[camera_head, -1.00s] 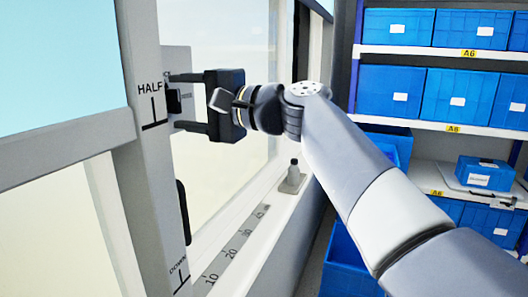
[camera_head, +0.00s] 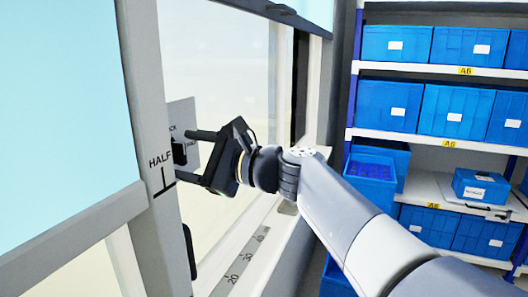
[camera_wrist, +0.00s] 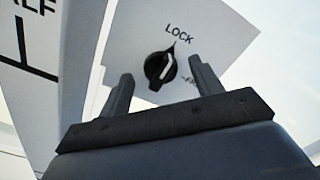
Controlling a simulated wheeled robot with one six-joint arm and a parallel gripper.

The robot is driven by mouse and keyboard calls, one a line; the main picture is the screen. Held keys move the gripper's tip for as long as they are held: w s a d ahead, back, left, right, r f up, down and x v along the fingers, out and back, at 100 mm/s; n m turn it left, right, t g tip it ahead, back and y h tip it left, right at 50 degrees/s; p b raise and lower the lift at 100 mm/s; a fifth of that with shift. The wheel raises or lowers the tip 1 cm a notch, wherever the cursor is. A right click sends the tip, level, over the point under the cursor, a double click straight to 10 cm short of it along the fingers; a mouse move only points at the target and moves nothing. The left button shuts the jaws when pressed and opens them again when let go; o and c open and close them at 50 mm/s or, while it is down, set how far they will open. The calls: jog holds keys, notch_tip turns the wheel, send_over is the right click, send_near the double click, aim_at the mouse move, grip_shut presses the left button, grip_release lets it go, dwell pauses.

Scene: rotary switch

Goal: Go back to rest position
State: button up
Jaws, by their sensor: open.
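The rotary switch (camera_wrist: 160,67) is a round black knob with a white pointer line, on a light grey plate (camera_wrist: 215,35) marked LOCK. In the wrist view its pointer is turned up and slightly right, towards the LOCK mark. In the head view the knob (camera_head: 180,152) shows side-on, just left of my fingertips. My gripper (camera_head: 184,155) is open, its two dark fingers spread apart. In the wrist view my gripper (camera_wrist: 160,82) has one finger on each side of the knob, with gaps to it. I cannot tell how far the tips stand from the plate.
A window frame post (camera_head: 150,150) marked HALF stands to the left, with a black handle (camera_head: 190,250) lower down. A sill with a ruler scale (camera_head: 240,262) runs below my gripper. A shelf rack (camera_head: 440,73) with blue bins stands at the right.

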jog(key=m+p, duration=0.3)
jog(key=p, duration=0.1)
jog(key=m+p, duration=0.2)
jog(key=shift+r+m+p, duration=0.3)
jog(key=m+p, duration=0.2)
jog(key=p, duration=0.1)
jog(key=shift+w, duration=0.1)
jog(key=shift+f+m+p, duration=0.2)
jog(key=shift+m+p, duration=0.2)
jog(key=shift+m, duration=0.2)
